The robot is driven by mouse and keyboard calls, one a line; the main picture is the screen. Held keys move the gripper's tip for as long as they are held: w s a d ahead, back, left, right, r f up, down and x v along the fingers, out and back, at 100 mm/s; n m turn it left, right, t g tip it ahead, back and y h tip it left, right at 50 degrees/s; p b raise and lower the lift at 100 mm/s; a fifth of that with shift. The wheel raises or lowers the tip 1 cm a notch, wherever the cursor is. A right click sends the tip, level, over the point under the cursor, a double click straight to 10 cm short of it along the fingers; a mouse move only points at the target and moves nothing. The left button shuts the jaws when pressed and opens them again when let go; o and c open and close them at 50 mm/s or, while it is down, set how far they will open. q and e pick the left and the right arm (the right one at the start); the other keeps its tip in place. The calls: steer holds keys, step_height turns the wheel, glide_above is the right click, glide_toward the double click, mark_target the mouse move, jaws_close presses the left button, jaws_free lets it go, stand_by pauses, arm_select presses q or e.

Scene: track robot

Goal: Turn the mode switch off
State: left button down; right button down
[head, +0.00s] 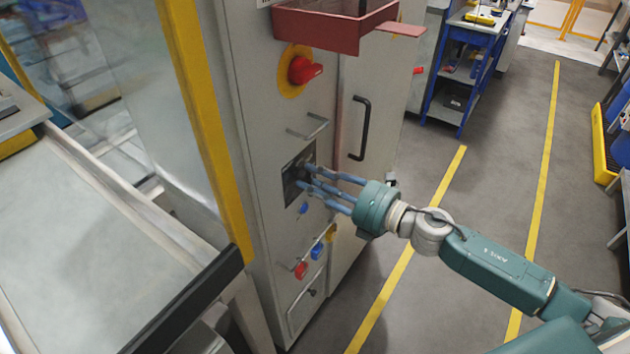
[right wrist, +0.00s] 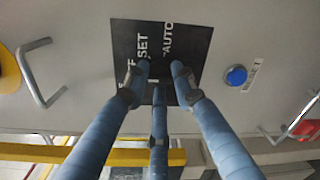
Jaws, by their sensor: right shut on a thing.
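The mode switch's black plate (head: 290,189) is on the front of the grey cabinet. It also shows in the right wrist view (right wrist: 192,48), with the white words SET and AUTO and a third label partly covered by a finger. My right gripper (head: 306,180) reaches in from the right, its three blue fingers at the plate; their tips also show in the right wrist view (right wrist: 158,80). The fingers are shut around the switch knob, which they mostly hide. I cannot tell which label the knob points to. My left gripper is not in view.
A red rotary handle (head: 304,70) on a yellow disc and a red tray (head: 330,24) are above the plate. A blue button (head: 303,208) is just below it. A metal handle (head: 308,127) and a black door handle (head: 361,128) stick out nearby.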

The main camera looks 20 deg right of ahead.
steer(key=shift+f, duration=0.1)
steer(key=c, duration=1.4)
jaws_free()
steer(key=shift+c, duration=0.2)
steer(key=v, duration=1.2)
steer(key=shift+d+f, duration=0.1)
